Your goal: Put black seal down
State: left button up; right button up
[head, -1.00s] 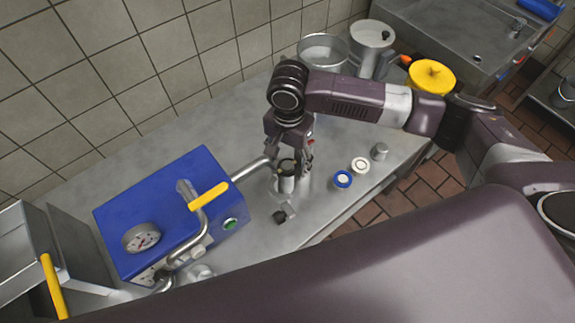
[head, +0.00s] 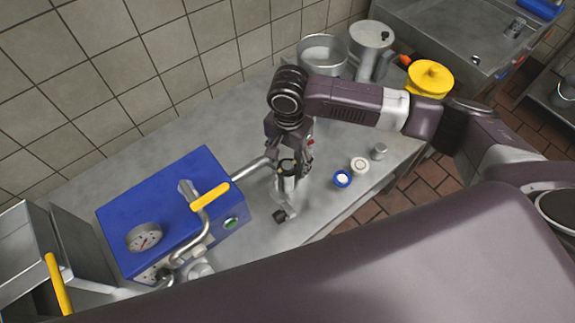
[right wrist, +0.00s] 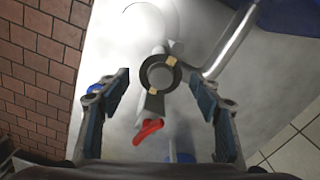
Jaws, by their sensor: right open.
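The black seal (right wrist: 160,75), a dark ring, shows in the right wrist view around the round end of a metal fitting. Two small yellow pads show on it. In the head view the black seal (head: 287,166) is partly hidden by my fingers. My right gripper (head: 291,168) points down over the worktop with a finger on each side of the seal. In the right wrist view my right gripper (right wrist: 166,88) is open, with clear gaps between both fingers and the ring. Whether the seal rests on the fitting cannot be told. My left gripper is out of view.
A blue machine (head: 170,208) with a gauge and yellow-handled pipe stands left of my gripper. Metal pots (head: 322,50) stand behind. A red lever (right wrist: 149,130) is near the fitting.

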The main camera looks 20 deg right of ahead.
jog(key=c, duration=0.9)
jog(key=shift+b, duration=0.6)
notch_tip(320, 180, up, 21)
jog(key=s+d+f+n, duration=0.1)
jog(key=s+n, duration=0.1)
jog(key=n, duration=0.1)
jog(key=s+d+f+n+b, duration=0.1)
jog(key=s+d+f+n, duration=0.1)
jog(key=s+n, duration=0.1)
jog(key=s+d+f+n, duration=0.1)
jog(key=s+d+n, duration=0.1)
jog(key=s+n, duration=0.1)
jog(key=shift+s+d+f+n, duration=0.1)
jog(key=shift+s+f+n, duration=0.2)
jog(key=shift+f, duration=0.1)
